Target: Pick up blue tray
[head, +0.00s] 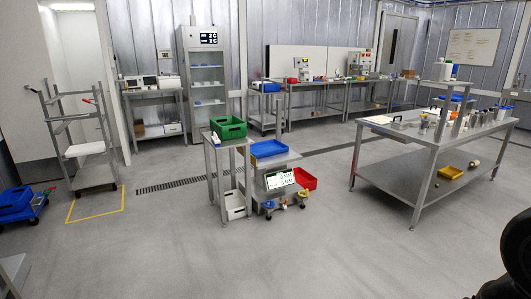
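A blue tray (268,148) sits on a low steel stand near the middle of the head view, just right of a green crate (228,127) on a taller steel stand. Its inside looks empty. Other blue containers also show: blue crates (17,201) on a low dolly at the far left, and a small blue bin (269,87) on a cart at the back. My gripper is not in view. A dark shape fills the lower right corner, and I cannot make out fingers on it.
A red bin (304,178) and a tilted display (280,179) are below the blue tray. A large steel table (400,172) with many small items stands at right. A wheeled cart (92,150) stands at left. The grey floor (250,255) in front is clear.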

